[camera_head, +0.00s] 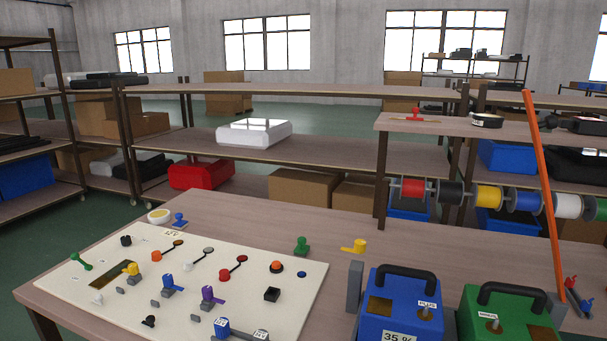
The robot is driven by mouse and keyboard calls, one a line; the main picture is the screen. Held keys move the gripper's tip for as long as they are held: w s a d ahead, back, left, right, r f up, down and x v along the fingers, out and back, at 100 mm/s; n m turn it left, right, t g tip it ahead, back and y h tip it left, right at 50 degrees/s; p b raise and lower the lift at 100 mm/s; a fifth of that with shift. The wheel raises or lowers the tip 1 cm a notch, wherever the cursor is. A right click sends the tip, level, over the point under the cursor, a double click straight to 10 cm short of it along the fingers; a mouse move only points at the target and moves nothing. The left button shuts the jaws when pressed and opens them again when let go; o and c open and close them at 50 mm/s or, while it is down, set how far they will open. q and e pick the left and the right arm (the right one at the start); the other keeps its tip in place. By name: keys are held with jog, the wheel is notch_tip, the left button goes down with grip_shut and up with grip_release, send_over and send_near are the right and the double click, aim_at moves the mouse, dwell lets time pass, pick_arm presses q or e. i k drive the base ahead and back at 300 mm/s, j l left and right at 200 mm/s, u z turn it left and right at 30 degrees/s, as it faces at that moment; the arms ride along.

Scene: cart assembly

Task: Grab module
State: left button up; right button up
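A blue box-shaped module (376,308) with a black top handle and a "35 %" label stands at the front right of the wooden table. A green box-shaped module (477,325) with a black handle stands to its right. Both are cut off by the bottom edge of the picture. The pictures do not show which one the task means. Neither of my grippers is in view.
A cream board (232,267) with several coloured switches and knobs covers the table's left side. An orange bar (543,180) leans at the right. Wire spools (450,194) hang under a raised shelf (440,125).

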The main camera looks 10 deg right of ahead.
aim_at(400, 304)
jog(key=k+j, duration=0.3)
jog(key=k, duration=0.15)
jog(key=k+j, duration=0.3)
jog(key=k, duration=0.1)
